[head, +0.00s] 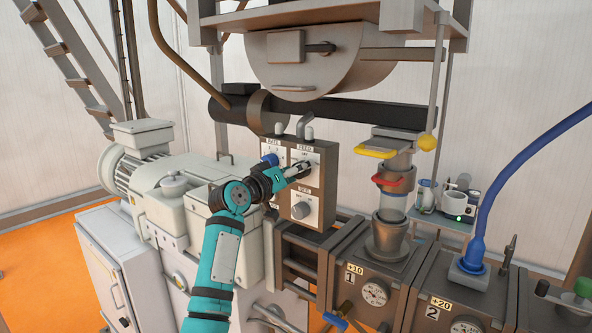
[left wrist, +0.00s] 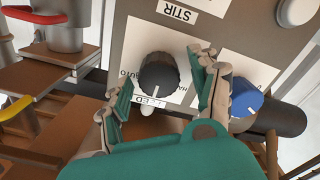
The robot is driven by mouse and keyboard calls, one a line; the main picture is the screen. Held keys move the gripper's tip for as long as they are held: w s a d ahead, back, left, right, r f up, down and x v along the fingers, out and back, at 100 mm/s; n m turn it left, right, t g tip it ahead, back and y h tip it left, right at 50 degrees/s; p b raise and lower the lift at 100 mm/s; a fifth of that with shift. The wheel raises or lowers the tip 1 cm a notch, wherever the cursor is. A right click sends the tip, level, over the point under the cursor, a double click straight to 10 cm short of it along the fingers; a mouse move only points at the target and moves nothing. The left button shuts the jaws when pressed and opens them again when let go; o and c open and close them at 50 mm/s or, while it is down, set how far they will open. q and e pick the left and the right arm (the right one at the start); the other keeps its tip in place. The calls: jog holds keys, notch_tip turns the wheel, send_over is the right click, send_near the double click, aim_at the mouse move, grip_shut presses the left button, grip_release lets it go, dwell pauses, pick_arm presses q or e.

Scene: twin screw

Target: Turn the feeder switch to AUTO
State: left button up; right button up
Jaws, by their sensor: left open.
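The feeder switch is a black knob (left wrist: 159,72) on a white plate marked FEED, with AUTO at its left and HAND at its right in the left wrist view. Its white pointer line points down in that view, towards the FEED label, between the two words. My left gripper (left wrist: 164,78) is open, with one finger on each side of the knob; I cannot tell whether they touch it. In the head view my left gripper (head: 299,170) is in front of the control box (head: 322,190) and largely hides the switch. My right gripper is not in view.
A blue knob (left wrist: 246,98) sits close beside the right finger in the left wrist view. A grey knob (head: 301,210) is below the gripper on the box. A yellow-handled valve (head: 376,151) and a red handle (head: 393,182) stand to the right.

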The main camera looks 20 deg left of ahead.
pick_arm(q)
jog(key=shift+c, duration=0.4)
jog(key=c, duration=1.1)
jog(key=shift+s+d+r+m+b, duration=0.1)
jog(key=shift+m+b, duration=2.85)
jog(key=shift+m, duration=2.95)
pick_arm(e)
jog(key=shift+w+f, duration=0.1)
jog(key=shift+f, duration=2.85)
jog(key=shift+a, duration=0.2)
pick_arm(q)
jog(key=o, duration=1.2)
